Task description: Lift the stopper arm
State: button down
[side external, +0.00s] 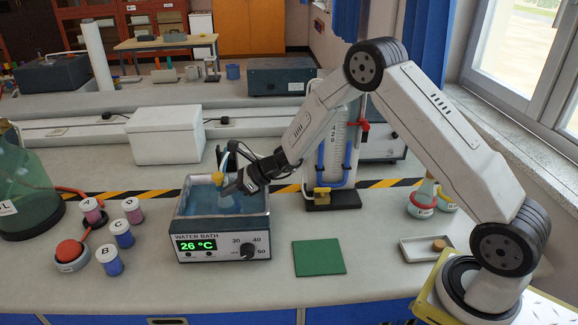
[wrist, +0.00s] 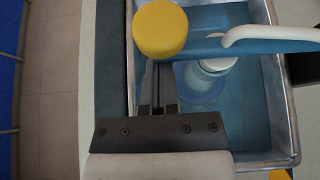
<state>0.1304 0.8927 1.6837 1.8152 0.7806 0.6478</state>
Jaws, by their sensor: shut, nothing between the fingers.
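A blue arm (wrist: 225,46) with a round yellow knob (wrist: 160,29) at its end crosses above the water bath in the wrist view; I take it to be the stopper arm. The yellow knob also shows in the side view (side external: 218,178), just left of my gripper (side external: 232,187). My gripper (wrist: 157,72) is shut and empty. In the wrist view its fingers reach up to the knob's lower edge, and their tips are partly hidden there; I cannot tell whether they touch it. A white-capped vessel (wrist: 217,66) stands in the water below the blue arm.
The water bath (side external: 222,226) has raised metal walls around my gripper and reads 26 °C. A measuring column with blue tubing (side external: 338,150) stands close on the right. Small labelled jars (side external: 122,234) stand to the left. A green mat (side external: 318,257) lies clear in front.

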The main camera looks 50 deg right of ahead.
aim_at(216, 173)
jog(key=shift+r, duration=0.95)
jog(key=r, duration=0.4)
jog(key=shift+w+d+r, duration=0.2)
jog(key=shift+w+d, duration=0.1)
jog(key=shift+w, duration=0.1)
jog(key=w+d+r+m+g+y, duration=0.1)
jog(key=w+d+r+m+y, duration=0.1)
jog(key=w+d+r, duration=1)
jog(key=shift+r+m+g, duration=0.3)
jog(key=shift+r+g, duration=0.1)
dwell(0.6)
dwell(0.4)
jog(key=shift+d+r, duration=0.1)
jog(key=shift+d, duration=0.1)
dwell(0.4)
